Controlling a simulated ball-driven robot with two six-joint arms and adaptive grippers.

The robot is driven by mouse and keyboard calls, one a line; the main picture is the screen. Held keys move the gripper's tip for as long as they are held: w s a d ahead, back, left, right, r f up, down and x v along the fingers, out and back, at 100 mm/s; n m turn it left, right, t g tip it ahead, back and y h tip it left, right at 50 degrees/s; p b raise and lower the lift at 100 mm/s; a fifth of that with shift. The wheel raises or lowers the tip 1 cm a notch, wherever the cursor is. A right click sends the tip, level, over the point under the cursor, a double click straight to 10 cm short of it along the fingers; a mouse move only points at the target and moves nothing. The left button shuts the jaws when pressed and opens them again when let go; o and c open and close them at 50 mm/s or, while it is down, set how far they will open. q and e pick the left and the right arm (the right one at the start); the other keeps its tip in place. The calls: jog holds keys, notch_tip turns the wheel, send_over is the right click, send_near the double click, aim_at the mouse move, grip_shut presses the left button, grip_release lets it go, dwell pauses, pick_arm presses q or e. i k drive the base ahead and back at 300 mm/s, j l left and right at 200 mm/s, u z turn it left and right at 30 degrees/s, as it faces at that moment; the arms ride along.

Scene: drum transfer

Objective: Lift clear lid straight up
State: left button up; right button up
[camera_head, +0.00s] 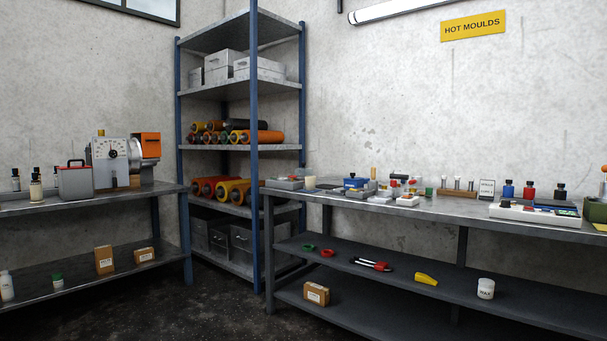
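I cannot make out a clear lid in the head view.
A blue-framed shelf rack (255,150) stands in the corner and holds rollers and grey boxes. The right workbench (440,207) carries many small items. A machine with a dial (110,160) stands on the left bench. Dark floor (215,312) lies open between the benches.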

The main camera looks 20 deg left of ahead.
aim_at(301, 173)
jog(key=i+u, duration=0.25)
jog(key=j+u, duration=0.1)
jog(key=u, duration=0.15)
jog(key=i+l+u, duration=0.2)
jog(key=i, duration=2.4)
